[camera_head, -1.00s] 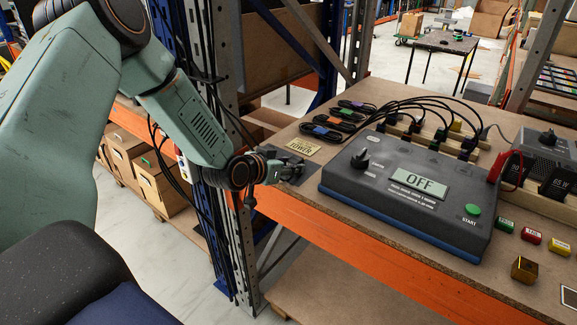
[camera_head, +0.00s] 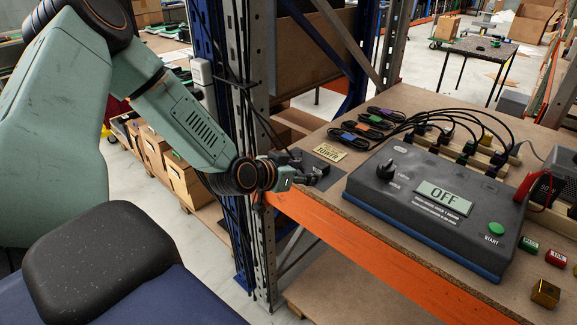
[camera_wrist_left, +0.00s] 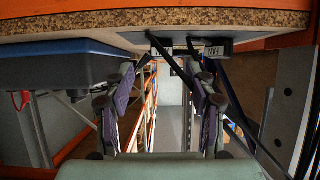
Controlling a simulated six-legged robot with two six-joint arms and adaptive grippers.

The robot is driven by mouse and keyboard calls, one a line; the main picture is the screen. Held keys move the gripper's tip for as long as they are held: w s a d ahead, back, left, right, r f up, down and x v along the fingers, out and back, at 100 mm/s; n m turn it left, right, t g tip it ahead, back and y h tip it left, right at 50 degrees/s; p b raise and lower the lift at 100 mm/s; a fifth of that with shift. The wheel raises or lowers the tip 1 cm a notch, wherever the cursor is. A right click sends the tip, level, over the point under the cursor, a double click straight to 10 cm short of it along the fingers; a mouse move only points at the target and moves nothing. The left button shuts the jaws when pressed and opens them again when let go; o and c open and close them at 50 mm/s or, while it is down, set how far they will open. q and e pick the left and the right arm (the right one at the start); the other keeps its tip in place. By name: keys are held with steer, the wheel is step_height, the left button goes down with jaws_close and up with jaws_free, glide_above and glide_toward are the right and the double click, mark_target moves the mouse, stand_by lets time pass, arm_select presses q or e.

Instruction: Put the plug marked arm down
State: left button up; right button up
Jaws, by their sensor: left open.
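My left gripper (camera_head: 306,174) is at the left end of the wooden bench top, beside a small grey plate (camera_head: 322,172). I cannot read the word arm on any plug. Several dark plugs (camera_head: 467,150) stand in wooden strips behind the grey tester. My right gripper is out of view.
The large grey tester (camera_head: 420,195), its display reading OFF, fills the bench centre. Coiled cables with coloured tags (camera_head: 366,128) and a label plate (camera_head: 330,153) lie behind. A metal rack post (camera_head: 262,190) with hanging cables stands close to my left arm. An orange beam (camera_head: 350,245) edges the bench.

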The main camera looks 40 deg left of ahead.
arm_select(q)
steer(key=p+v, duration=0.5)
steer(key=v, duration=0.1)
steer(key=s+d+f+g+h, duration=0.1)
steer(key=s+d+f+g, duration=0.5)
steer(key=s+d+f, duration=0.45)
steer(key=s+d+f+g+y, duration=0.1)
steer(key=s+d+f+g, duration=0.1)
steer(key=s, duration=0.8)
steer(key=s+d+f+n+g, duration=0.1)
steer(key=s+f+g, duration=0.3)
steer(key=s, duration=0.6)
steer(key=shift+d+f+g+y, duration=0.15)
steer(key=shift+d+g+y, duration=0.15)
steer(key=shift+d+y, duration=0.1)
steer(key=shift+f, duration=0.15)
step_height(320, 180, down, 12)
steer(key=b, duration=1.2)
